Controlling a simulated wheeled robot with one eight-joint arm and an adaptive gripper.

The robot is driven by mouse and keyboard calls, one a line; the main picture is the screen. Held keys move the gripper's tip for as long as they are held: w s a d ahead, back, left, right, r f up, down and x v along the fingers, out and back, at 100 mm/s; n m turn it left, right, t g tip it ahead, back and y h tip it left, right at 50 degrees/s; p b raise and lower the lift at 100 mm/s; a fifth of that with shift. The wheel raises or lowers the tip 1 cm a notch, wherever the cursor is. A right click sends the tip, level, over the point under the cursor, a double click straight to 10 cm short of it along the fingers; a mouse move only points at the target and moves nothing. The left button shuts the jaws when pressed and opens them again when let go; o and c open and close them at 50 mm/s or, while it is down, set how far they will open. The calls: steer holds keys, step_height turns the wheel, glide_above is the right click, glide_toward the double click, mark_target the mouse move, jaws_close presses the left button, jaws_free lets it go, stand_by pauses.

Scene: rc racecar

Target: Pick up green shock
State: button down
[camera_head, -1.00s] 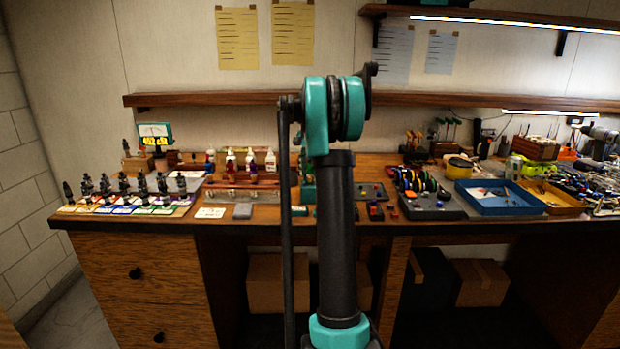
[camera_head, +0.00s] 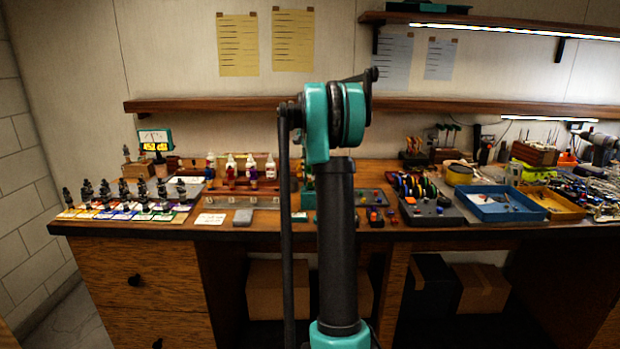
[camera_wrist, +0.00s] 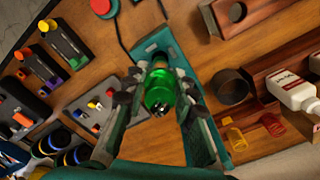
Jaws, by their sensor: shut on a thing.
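The green shock (camera_wrist: 160,92) is a shiny translucent green cylinder in the middle of the camera_wrist view, its round end towards the camera. My gripper (camera_wrist: 157,84) is shut on it, one dark jointed finger against each side. A teal plate or stand lies behind the shock, and I cannot tell whether the shock still touches it. In the camera_head view my own arm covers the gripper and the green shock.
On the wooden bench (camera_head: 385,230) stand black shocks on coloured cards (camera_head: 125,208), several bottles (camera_head: 250,170) in a wooden rack, a blue tray (camera_head: 500,215) and tools. In the camera_wrist view a white bottle (camera_wrist: 292,92) and a dark round cup (camera_wrist: 230,86) stand right of the gripper.

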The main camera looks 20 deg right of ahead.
step_height(320, 180, up, 18)
steer(key=shift+f, duration=0.2)
stand_by(0.4)
